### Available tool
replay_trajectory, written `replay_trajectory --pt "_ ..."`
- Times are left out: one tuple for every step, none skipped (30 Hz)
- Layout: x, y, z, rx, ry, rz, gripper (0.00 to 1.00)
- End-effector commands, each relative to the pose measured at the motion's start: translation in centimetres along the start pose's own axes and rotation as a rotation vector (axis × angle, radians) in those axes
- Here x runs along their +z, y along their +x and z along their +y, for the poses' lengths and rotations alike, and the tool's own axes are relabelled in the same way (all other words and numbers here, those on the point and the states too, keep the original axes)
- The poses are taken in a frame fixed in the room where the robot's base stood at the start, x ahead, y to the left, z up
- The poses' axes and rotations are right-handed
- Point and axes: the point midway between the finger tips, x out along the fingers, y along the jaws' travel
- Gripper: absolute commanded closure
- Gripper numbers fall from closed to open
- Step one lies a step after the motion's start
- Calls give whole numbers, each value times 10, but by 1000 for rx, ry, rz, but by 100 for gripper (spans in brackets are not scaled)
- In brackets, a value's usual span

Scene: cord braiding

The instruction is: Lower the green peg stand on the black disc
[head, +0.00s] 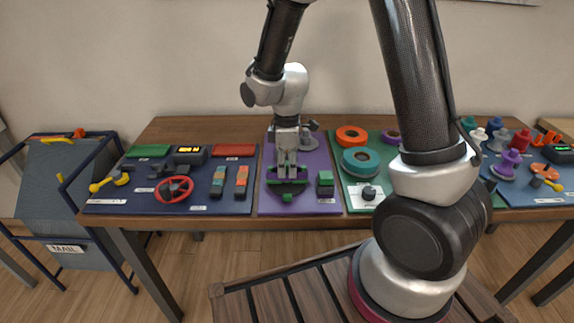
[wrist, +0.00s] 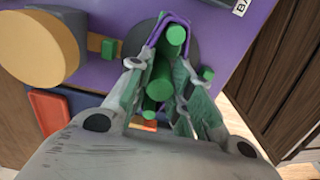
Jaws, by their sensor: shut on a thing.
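My gripper (head: 287,172) is over the purple board (head: 270,207), shut on the green peg stand (head: 287,196). In the wrist view the gripper (wrist: 160,72) has its fingers on both sides of several green pegs (wrist: 158,82). A purple cord (wrist: 155,40) loops around the pegs near the top. Part of the black disc (wrist: 198,55) shows behind the stand. The fingers hide much of the stand, and I cannot tell whether its base touches the disc.
A small green block (head: 325,183) stands right of the stand. A blue board with a red wheel (head: 174,189) lies to the left. A green board with a teal ring (head: 360,161) and an orange ring (head: 352,135) lies to the right.

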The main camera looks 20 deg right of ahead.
Motion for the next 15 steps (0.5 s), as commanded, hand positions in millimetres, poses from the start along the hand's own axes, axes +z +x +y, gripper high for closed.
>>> replay_trajectory --pt "0 0 0 0 0 0 100" --pt "0 0 0 0 0 0 100" --pt "0 0 0 0 0 0 100" --pt "0 0 0 0 0 0 100" --pt "0 1 0 0 0 0 100" --pt "0 2 0 0 0 0 100" --pt "0 2 0 -1 0 -1 100" --pt "0 3 0 -1 0 -1 100" --pt "0 4 0 -1 0 -1 100" --pt "0 5 0 -1 0 -1 100" --pt "0 6 0 -2 0 -1 100" --pt "0 7 0 -2 0 -1 100" --pt "0 8 0 -2 0 -1 100" --pt "0 9 0 -1 0 -1 77" --pt "0 8 0 0 0 0 70"
